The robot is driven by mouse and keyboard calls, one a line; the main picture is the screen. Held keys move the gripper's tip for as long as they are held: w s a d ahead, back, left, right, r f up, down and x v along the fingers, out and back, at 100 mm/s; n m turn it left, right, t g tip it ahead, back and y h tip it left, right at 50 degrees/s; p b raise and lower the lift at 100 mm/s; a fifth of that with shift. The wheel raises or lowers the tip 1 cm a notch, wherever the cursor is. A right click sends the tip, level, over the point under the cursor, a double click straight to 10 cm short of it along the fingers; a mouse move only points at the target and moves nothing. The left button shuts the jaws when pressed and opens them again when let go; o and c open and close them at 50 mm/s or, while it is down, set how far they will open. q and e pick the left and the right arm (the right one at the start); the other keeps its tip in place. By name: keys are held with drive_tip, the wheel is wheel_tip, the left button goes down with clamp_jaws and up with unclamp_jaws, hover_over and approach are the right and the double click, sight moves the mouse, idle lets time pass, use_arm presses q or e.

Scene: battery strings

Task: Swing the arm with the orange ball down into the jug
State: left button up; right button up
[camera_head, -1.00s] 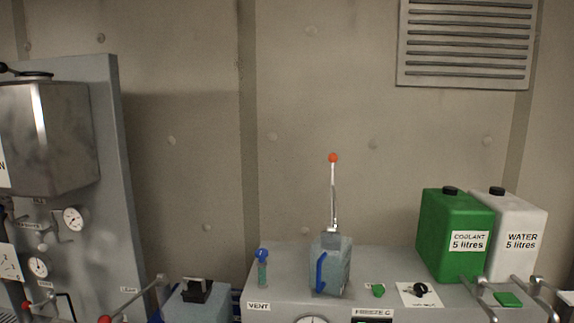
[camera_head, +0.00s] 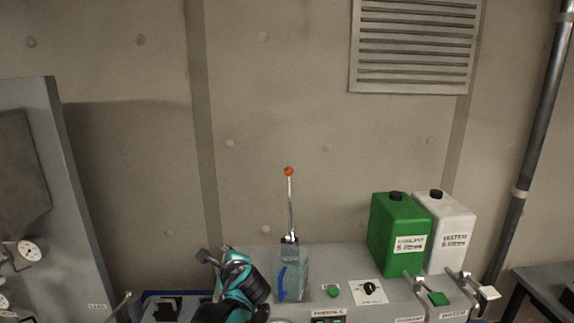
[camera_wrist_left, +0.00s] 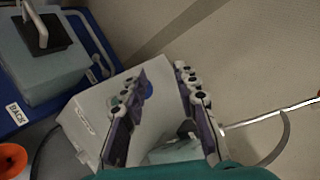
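The arm (camera_head: 291,212) is a thin metal rod, upright, with an orange ball (camera_head: 289,171) on top. Its foot is at the top of the pale, see-through jug (camera_head: 296,268), which has a blue handle and stands on the grey bench. My left gripper (camera_head: 217,258) is left of the jug, low and apart from the rod. In the left wrist view its two fingers (camera_wrist_left: 161,72) are spread with nothing between them. A metal rod (camera_wrist_left: 270,117) shows right of the fingers there. The ball is not clear in that view. My right gripper is out of view.
A green coolant can (camera_head: 389,232) and a white water can (camera_head: 452,229) stand right of the jug. A green knob (camera_head: 333,291) and a black knob on a white plate (camera_head: 369,291) are nearer. A grey panel (camera_head: 75,200) stands left. The wall space around the ball is clear.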

use_arm(q)
drive_tip(key=w+d+r+m+t+p, duration=0.3)
drive_tip(key=w+d+r+m+p, duration=0.2)
drive_tip(key=w+d+r+m, duration=0.3)
drive_tip(key=m+t+h+p, duration=0.1)
drive_tip(key=m+t+p, duration=0.2)
drive_tip(key=m+p, duration=0.3)
approach(289, 188)
drive_tip(key=w+r+m+b, duration=0.1)
drive_tip(key=w+r+b, duration=0.1)
drive_tip(key=w, duration=0.1)
drive_tip(key=p+x, duration=0.2)
drive_tip(key=x, duration=0.6)
drive_tip(key=shift+a, duration=0.15)
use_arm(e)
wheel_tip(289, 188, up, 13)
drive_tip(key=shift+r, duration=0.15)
use_arm(q)
clamp_jaws()
